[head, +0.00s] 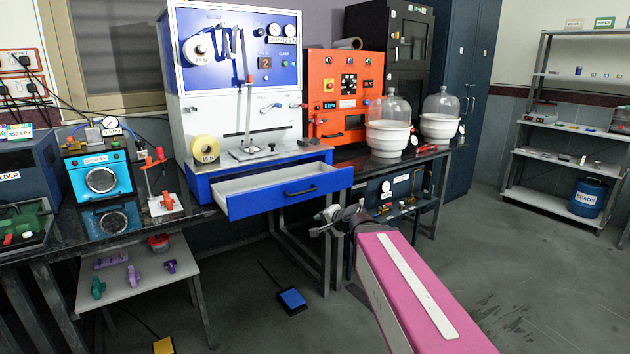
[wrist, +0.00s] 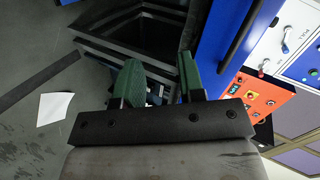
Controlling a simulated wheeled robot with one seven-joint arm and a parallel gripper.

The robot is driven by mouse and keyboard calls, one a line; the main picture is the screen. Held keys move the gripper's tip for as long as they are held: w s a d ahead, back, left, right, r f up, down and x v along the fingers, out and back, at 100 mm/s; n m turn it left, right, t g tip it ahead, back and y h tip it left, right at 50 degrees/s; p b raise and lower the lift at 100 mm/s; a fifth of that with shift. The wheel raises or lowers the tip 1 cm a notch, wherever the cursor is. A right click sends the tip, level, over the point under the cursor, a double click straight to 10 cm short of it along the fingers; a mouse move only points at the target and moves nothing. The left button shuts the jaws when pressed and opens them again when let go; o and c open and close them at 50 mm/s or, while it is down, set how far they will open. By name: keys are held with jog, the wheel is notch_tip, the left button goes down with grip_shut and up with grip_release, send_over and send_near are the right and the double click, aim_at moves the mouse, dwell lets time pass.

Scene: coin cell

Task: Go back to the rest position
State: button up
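My gripper (wrist: 159,78) has two green fingers that stand apart with nothing held between them in the wrist view. In the head view my pink arm reaches in from the lower right, and my gripper (head: 326,224) is small and dark at its far end. It is in front of the bench, just below and right of the pulled-out drawer (head: 280,190) of the blue and white machine (head: 240,60). The drawer's blue front also shows close beside the fingers in the wrist view (wrist: 236,38).
The black bench (head: 40,240) runs along the left, with a teal unit (head: 100,178) on it. An orange cabinet (head: 345,95) and glass bell jars (head: 388,125) stand behind. A blue pedal (head: 292,299) lies on the floor. Floor toward the right shelf (head: 560,155) is clear.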

jog(key=s+d+f+n+g+h, duration=0.3)
jog(key=s+d+f, duration=0.4)
jog(key=f, duration=0.4)
jog(key=s+d+f+n+g+h, duration=0.4)
jog(key=s+d+f+g, duration=0.3)
jog(key=d+f, duration=0.2)
notch_tip(320, 180, down, 3)
jog(key=shift+r+n+h, duration=0.15)
jog(key=shift+n+h, duration=0.15)
jog(key=shift+h, duration=0.1)
